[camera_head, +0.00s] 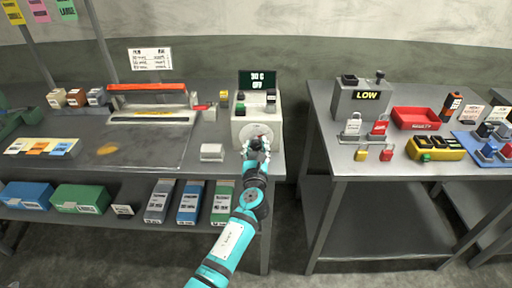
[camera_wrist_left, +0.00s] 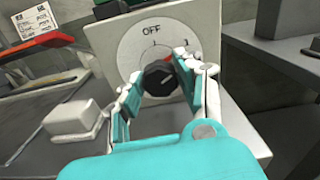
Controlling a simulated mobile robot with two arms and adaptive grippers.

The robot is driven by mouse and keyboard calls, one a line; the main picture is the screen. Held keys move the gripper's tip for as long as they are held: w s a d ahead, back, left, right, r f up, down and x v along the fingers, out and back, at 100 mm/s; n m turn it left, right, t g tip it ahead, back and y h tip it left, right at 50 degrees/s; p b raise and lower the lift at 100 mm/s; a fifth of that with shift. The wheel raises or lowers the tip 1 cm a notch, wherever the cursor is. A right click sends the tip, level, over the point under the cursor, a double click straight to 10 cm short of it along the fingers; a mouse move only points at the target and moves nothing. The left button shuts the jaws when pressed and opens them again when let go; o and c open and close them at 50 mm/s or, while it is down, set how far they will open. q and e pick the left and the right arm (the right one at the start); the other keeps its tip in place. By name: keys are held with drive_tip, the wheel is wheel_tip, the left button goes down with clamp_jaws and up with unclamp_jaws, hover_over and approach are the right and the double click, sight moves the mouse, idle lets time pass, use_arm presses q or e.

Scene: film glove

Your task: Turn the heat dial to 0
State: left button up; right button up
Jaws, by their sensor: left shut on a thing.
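The heat dial is a black knob (camera_wrist_left: 158,80) on a round white plate on the front of a pale box (camera_head: 242,128). In the left wrist view, OFF is printed above the knob and a 1 at its upper right. A small red mark shows at the knob's upper right, close to the right finger. My left gripper (camera_head: 256,147) is at the dial in the head view; in the left wrist view its fingers (camera_wrist_left: 158,73) are on either side of the knob, shut on it. The fingers hide part of the plate. My right gripper is out of view.
A dark display (camera_head: 257,80) behind the box reads OFF below a temperature I cannot read surely. A small white block (camera_head: 212,152) sits left of the box. A red-barred sealer (camera_head: 148,98) stands further left. A floor gap separates the right table (camera_head: 330,152).

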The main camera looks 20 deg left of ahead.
use_arm(q)
drive_tip(key=shift+c, duration=0.5)
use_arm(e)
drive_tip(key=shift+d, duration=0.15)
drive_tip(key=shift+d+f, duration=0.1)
use_arm(q)
drive_tip(key=shift+f+n+b, duration=0.1)
drive_tip(key=shift+n+b, duration=0.3)
drive_tip(key=shift+n, duration=0.3)
drive_tip(key=n+b, duration=0.1)
drive_tip(key=n, duration=0.2)
drive_tip(key=shift+f+b, duration=0.1)
drive_tip(key=shift+b, duration=0.2)
drive_tip(key=n+b, duration=0.2)
drive_tip(key=n, duration=0.2)
drive_tip(key=shift+n, duration=0.3)
drive_tip(key=shift+n+b, duration=0.75)
drive_tip(key=shift+n, duration=0.75)
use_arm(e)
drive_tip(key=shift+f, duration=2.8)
use_arm(q)
drive_tip(key=o, duration=1.2)
drive_tip(key=shift+c, duration=0.2)
